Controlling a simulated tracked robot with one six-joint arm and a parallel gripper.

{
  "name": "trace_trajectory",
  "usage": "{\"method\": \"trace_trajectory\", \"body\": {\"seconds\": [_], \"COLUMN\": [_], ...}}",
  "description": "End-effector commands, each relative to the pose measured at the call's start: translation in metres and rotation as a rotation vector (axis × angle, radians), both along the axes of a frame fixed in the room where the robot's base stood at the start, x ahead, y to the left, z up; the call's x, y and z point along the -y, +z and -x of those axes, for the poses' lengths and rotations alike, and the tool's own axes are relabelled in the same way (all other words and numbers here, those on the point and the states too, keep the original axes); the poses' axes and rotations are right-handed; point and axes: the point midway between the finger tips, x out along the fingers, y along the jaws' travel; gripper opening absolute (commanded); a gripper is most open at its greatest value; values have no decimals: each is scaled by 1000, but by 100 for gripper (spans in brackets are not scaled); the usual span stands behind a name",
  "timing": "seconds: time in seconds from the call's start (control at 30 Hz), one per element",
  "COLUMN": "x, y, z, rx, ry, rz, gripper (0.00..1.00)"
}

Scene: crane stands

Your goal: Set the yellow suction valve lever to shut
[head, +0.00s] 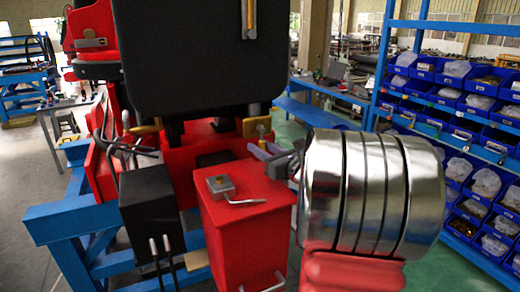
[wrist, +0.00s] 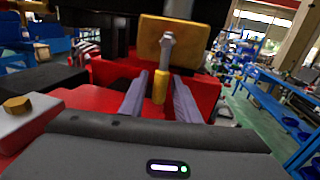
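The valve's yellow block (wrist: 165,42) is at the top middle of the wrist view, with a silver stem on its near face. The yellow lever (wrist: 160,88) hangs down from the stem, roughly upright in that view. My gripper (wrist: 160,75) is open, with one grey-purple finger on each side of the lever and a visible gap on both sides. In the head view the yellow block (head: 257,127) stands behind the red box, and my gripper (head: 264,150) reaches it from the right. The lever is too hidden there to make out.
A red box (head: 245,225) with a grey fitting and silver handle (head: 222,187) stands just left of my gripper. A large black seat-like panel (head: 190,55) overhangs above. Blue shelving with bins (head: 450,100) stands at right. A blue frame (head: 75,215) is at left.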

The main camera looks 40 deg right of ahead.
Motion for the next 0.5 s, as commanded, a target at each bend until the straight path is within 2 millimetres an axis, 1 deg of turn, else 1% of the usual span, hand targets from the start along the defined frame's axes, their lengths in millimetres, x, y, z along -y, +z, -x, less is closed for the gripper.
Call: {"method": "trace_trajectory", "body": {"seconds": [0.03, 0.07, 0.4, 0.5], "x": [0, 0, 0, 0], "y": [0, 0, 0, 0], "z": [0, 0, 0, 0], "rx": [0, 0, 0, 0], "ry": [0, 0, 1, 1], "rz": [0, 0, 0, 0], "gripper": [26, 24, 0, 0]}}
